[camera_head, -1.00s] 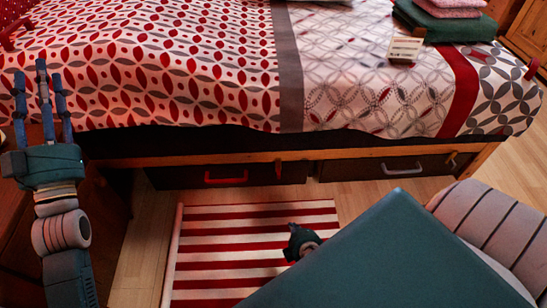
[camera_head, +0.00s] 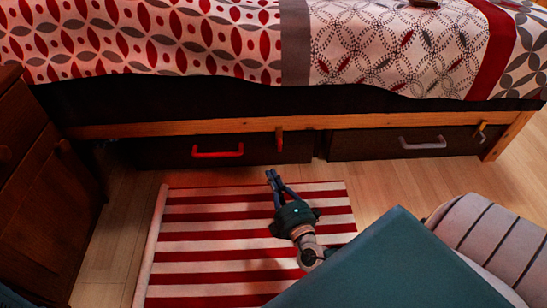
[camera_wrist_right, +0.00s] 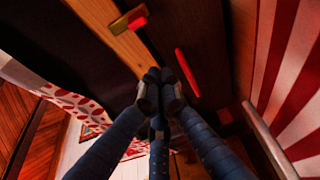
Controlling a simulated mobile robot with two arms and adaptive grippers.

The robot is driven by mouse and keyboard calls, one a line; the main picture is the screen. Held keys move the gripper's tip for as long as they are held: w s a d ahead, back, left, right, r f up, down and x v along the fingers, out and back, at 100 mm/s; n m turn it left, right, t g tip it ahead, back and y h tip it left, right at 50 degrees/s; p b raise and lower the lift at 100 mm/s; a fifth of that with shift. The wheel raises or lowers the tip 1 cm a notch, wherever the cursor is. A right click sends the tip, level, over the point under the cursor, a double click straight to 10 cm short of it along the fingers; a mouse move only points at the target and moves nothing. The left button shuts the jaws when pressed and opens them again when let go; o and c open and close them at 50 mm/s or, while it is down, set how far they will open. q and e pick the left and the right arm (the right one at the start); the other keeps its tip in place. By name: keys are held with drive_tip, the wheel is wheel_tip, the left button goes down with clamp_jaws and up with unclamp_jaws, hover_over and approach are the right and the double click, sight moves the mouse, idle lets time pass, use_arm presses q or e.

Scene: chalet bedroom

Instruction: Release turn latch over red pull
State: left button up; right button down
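The red pull (camera_head: 218,152) is on the front of the left dark drawer (camera_head: 160,153) under the bed. A small wooden turn latch (camera_head: 280,138) stands upright across the bed rail and drawer front, to the right of the pull. In the right wrist view the latch (camera_wrist_right: 128,20) and red pull (camera_wrist_right: 187,73) lie beyond the fingertips. My right gripper (camera_head: 275,178) is over the striped rug, short of the drawer, touching neither. Its fingers are together and empty in the right wrist view (camera_wrist_right: 160,78). My left gripper is out of view.
The right drawer has a grey pull (camera_head: 423,143) and its own latch (camera_head: 481,132). A wooden rail (camera_head: 200,127) runs above both. A wooden cabinet (camera_head: 45,190) stands at left. The striped rug (camera_head: 200,245) lies flat; floor is clear at right.

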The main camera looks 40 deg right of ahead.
sight(279, 140)
drive_tip(key=shift+w, duration=0.1)
drive_tip(key=w+d+b, duration=0.5)
drive_tip(key=w, duration=0.2)
drive_tip(key=shift+w+d, duration=0.25)
idle(0.5)
drive_tip(key=shift+s+d+f+n+p, duration=0.15)
drive_tip(key=shift+n+p, duration=0.15)
drive_tip(key=shift+p, duration=0.15)
